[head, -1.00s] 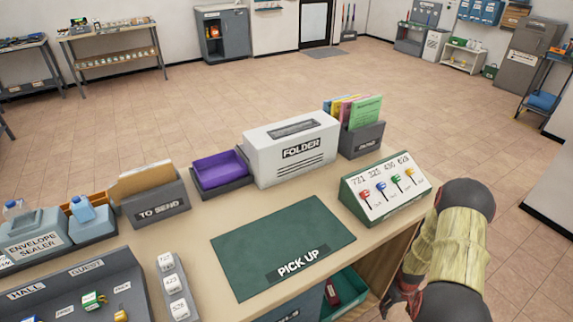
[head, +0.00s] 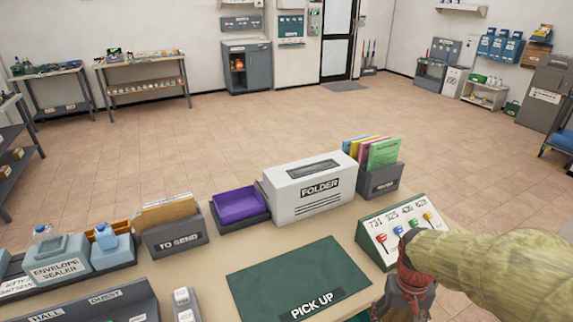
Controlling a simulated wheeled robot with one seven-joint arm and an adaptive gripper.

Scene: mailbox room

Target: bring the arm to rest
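My arm reaches in from the right edge of the head view, in a yellowish sleeve. My gripper (head: 405,300) hangs at its end, low at the right, by the desk's right end and in front of the key stand. Its fingers point down and are small and partly cut off by the lower edge, so I cannot tell whether they are open or shut. No held thing shows. The desk (head: 215,265) lies in front of me, with a green PICK UP mat (head: 300,275) left of my gripper.
The key stand (head: 375,240) with coloured keys is partly hidden by my arm. Behind the mat stand the white FOLDER box (head: 310,190), a purple tray (head: 238,205), the TO SEND holder (head: 175,235) and a folder rack (head: 380,180). The floor (head: 260,130) beyond is open.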

